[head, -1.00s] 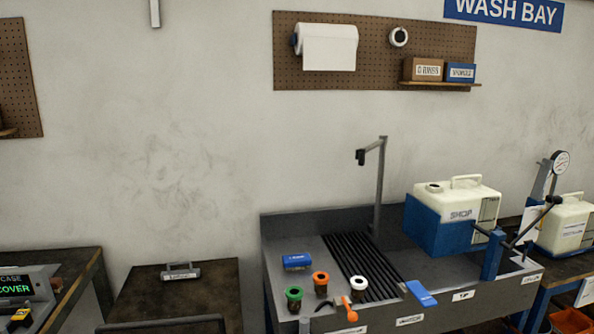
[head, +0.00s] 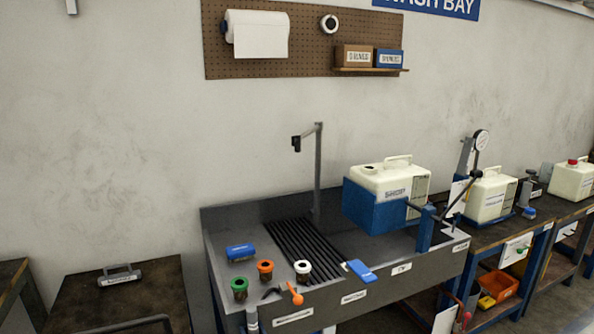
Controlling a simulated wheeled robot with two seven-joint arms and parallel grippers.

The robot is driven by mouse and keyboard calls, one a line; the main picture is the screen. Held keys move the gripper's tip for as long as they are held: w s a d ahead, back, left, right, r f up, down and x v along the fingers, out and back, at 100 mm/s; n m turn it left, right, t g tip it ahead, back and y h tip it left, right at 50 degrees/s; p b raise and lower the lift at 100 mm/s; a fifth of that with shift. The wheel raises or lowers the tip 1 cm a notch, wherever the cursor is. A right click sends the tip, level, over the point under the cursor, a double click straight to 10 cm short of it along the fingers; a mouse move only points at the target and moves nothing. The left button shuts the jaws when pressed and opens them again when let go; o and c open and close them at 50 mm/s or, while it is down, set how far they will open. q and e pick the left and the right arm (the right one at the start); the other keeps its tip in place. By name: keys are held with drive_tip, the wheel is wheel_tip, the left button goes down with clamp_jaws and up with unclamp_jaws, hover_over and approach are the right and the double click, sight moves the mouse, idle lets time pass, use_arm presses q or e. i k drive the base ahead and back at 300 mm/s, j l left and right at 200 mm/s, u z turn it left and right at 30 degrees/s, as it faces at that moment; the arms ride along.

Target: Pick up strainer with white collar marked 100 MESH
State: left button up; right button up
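The strainer with the white collar (head: 302,267) stands upright on the front left part of the wash bench, at the left edge of the black slats. Any 100 MESH marking is too small to read. A strainer with an orange collar (head: 265,267) stands to its left, and one with a green collar (head: 239,285) stands farther left and nearer the front. Neither of my grippers shows in the head view.
The grey wash bench (head: 225,215) has a raised back and a tap post (head: 318,170). A blue block (head: 240,252), an orange-handled tool (head: 295,294) and a blue object (head: 361,270) lie near the strainers. A white tank (head: 390,182) in a blue cradle stands right.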

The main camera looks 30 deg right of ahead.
sight(302, 269)
drive_tip(key=i+l+u, duration=0.1)
drive_tip(key=l, duration=1.05)
drive_tip(key=i+l+u, duration=0.15)
drive_tip(key=i+l, duration=0.15)
drive_tip(key=l, duration=0.85)
drive_tip(key=i+l+u, duration=0.1)
drive_tip(key=l, duration=1.05)
drive_tip(key=i+l+u, duration=0.1)
drive_tip(key=l, duration=1.05)
